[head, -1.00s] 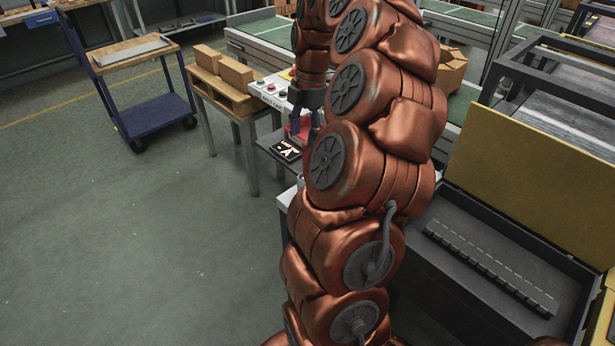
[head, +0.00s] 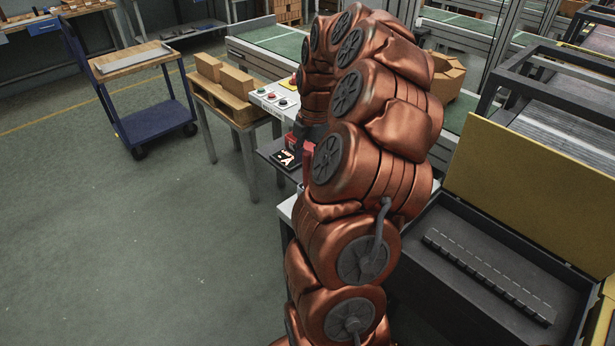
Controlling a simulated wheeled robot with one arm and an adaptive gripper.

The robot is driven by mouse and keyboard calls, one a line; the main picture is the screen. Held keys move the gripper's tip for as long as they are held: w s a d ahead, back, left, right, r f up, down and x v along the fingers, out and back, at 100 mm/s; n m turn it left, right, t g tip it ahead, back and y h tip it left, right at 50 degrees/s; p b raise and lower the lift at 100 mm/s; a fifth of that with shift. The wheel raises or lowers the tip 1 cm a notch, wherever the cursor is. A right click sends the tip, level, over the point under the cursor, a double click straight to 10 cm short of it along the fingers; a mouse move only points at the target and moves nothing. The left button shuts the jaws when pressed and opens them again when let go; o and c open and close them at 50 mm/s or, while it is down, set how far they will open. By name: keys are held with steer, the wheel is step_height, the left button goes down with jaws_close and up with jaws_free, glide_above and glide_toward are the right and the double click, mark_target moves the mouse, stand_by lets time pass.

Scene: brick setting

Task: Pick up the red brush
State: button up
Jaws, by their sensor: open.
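A red object (head: 309,148) shows in small patches beside the dark end of my arm, on the near side of the work table by the control box. It is mostly hidden, and I cannot make out a brush shape. My gripper (head: 307,134) is the dark part at the arm's end, close to the red patches. It is open, but its fingertips are largely hidden behind my copper arm. I cannot tell whether it touches the red object.
A small dark shelf with a black-and-white item (head: 285,158) juts out there. A control box (head: 274,99) with buttons stands behind. Cardboard boxes (head: 237,81) sit on a pallet table to the left. A blue cart (head: 155,124) stands farther left. An open grey case (head: 480,262) is at right.

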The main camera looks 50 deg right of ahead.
mark_target(307, 180)
steer(key=shift+a+f, duration=0.2)
steer(key=shift+f, duration=0.85)
jaws_close()
